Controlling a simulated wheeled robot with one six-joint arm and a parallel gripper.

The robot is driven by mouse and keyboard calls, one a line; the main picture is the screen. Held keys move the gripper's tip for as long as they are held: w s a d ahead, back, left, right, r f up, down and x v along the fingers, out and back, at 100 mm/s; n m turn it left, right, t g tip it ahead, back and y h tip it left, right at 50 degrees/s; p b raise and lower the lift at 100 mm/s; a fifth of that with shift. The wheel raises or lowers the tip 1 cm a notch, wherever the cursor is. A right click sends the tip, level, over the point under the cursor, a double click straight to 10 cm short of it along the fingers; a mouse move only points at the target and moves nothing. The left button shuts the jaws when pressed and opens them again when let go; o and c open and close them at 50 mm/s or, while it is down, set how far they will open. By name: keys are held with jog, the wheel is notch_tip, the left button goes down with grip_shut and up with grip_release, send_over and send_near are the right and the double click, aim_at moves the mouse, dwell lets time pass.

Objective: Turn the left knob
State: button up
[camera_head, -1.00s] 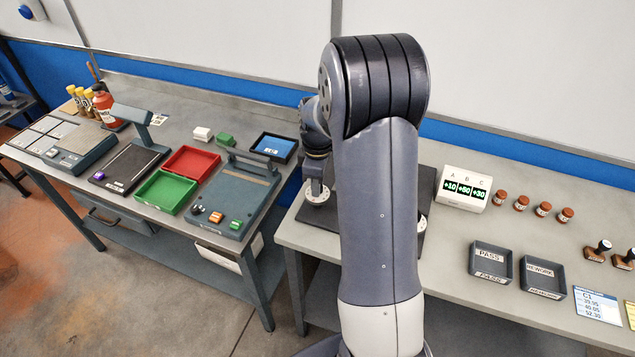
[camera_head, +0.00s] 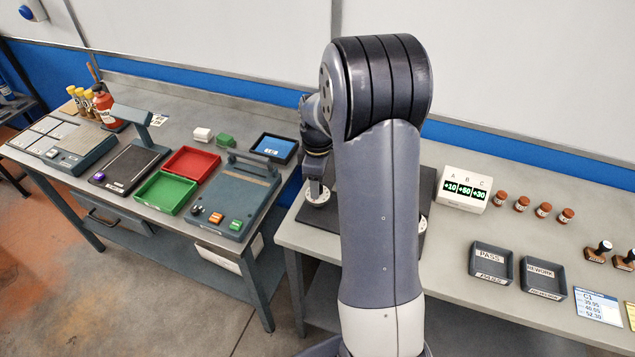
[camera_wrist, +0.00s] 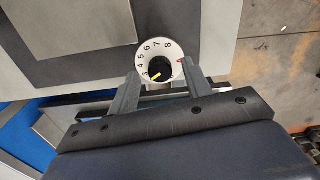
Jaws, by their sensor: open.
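In the wrist view a black round knob (camera_wrist: 157,69) sits in a white dial (camera_wrist: 149,49) with black numbers. Its yellow mark points to the lower left, near the 3. A small red mark shows at the dial's right rim. My gripper (camera_wrist: 161,72) is open, with one grey finger to each side of the knob. I see no finger clearly touching it, and the depth is hard to judge.
A display marked A, B, C (camera_head: 465,190) and several brown jars (camera_head: 521,203) stand to the right. PASS (camera_head: 490,262) and REWORK (camera_head: 543,277) trays lie in front. The left bench holds red (camera_head: 192,162) and green (camera_head: 166,192) trays. A floor gap separates the benches.

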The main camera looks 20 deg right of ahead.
notch_tip(320, 180, up, 10)
jog(key=shift+b, duration=0.4)
notch_tip(320, 180, down, 11)
jog(key=shift+r+p, duration=0.2)
jog(key=shift+p, duration=0.3)
dwell(0.6)
